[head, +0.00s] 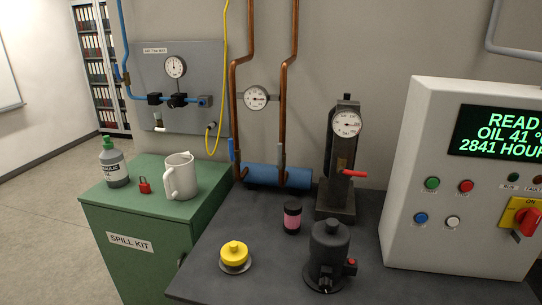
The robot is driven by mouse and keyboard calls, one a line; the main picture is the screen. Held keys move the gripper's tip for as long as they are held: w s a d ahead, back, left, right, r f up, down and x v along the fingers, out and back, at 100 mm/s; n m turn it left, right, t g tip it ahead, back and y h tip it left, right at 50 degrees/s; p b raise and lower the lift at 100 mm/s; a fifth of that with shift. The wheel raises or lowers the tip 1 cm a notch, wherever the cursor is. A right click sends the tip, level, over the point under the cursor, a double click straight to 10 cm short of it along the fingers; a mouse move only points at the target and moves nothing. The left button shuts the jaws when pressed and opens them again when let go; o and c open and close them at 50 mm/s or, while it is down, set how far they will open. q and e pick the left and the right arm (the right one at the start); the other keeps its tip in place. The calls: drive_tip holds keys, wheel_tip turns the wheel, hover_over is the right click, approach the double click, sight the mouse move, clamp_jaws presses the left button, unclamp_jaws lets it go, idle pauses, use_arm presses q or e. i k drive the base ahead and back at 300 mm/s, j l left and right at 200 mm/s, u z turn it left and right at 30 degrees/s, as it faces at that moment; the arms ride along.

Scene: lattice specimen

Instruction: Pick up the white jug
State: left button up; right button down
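The white jug (181,177) stands upright on top of the green spill kit cabinet (126,243) at the left. Its handle is on its left side, facing the front. A small red padlock (145,186) lies just left of the jug, apart from it. Neither of my grippers shows in the head view.
A green-capped bottle (115,168) stands at the cabinet's left. Pipes and a blue cylinder (262,176) are behind. The dark bench (210,282) holds a yellow-topped part (234,254), a pink-labelled jar (292,218), a black housing (329,250) and a gauge stand (340,150). A control box (455,250) stands right.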

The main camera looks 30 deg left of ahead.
sight(180, 180)
drive_tip(key=j+u, duration=0.15)
drive_tip(key=u, duration=1.5)
drive_tip(key=i+j+u, duration=0.15)
drive_tip(key=i+j, duration=0.45)
